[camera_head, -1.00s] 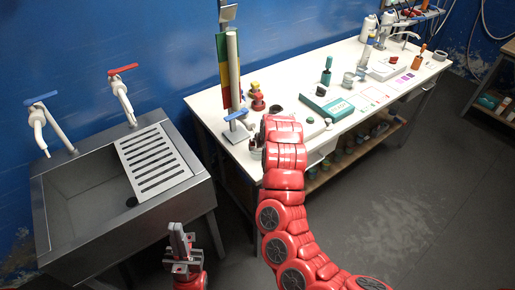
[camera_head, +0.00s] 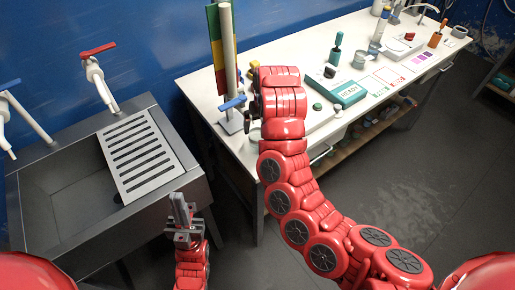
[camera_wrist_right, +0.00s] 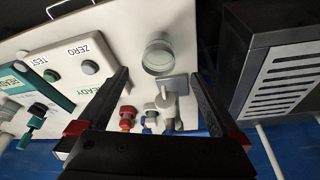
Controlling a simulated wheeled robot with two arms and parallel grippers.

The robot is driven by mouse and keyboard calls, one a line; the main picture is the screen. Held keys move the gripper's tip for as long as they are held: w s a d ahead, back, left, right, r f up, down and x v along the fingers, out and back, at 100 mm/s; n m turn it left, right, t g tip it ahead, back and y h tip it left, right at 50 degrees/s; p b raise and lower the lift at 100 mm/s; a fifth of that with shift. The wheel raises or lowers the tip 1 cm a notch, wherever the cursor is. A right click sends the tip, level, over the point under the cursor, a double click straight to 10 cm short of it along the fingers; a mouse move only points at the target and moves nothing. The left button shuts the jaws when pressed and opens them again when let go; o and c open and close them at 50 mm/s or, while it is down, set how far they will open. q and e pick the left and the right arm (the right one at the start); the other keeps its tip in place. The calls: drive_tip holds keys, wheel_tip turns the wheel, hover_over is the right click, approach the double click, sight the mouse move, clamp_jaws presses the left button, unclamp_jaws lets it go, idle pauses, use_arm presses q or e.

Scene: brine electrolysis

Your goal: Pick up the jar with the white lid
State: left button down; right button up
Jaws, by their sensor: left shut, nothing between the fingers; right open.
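A round pale, glassy vessel (camera_wrist_right: 159,56) stands on the white bench top in the right wrist view, and may be the jar. I cannot tell whether it has a white lid. My right gripper (camera_wrist_right: 160,74) is open, with its two dark fingers spread either side of the vessel's line of sight, apart from it. In the head view my red right arm reaches over the bench and hides most of that gripper. My left gripper (camera_head: 180,204) is shut and empty, low in front of the sink.
A stand with a blue clamp (camera_head: 231,104) and a coloured panel (camera_head: 216,50) rise beside my right wrist. The metal sink (camera_head: 60,200) is at left. Open floor lies at right.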

sight(258, 137)
drive_tip(key=x, duration=0.7)
drive_tip(key=shift+w+r, duration=0.1)
drive_tip(key=shift+w, duration=0.1)
drive_tip(key=shift+w+a+f+p, duration=0.1)
drive_tip(key=shift+w+f+p, duration=0.2)
drive_tip(key=shift+f+p, duration=0.15)
drive_tip(key=x, duration=0.1)
drive_tip(key=p+x, duration=0.1)
drive_tip(key=shift+w+f, duration=0.25)
drive_tip(key=shift+w, duration=0.1)
drive_tip(key=shift+w+a+f, duration=0.1)
drive_tip(key=shift+f, duration=0.55)
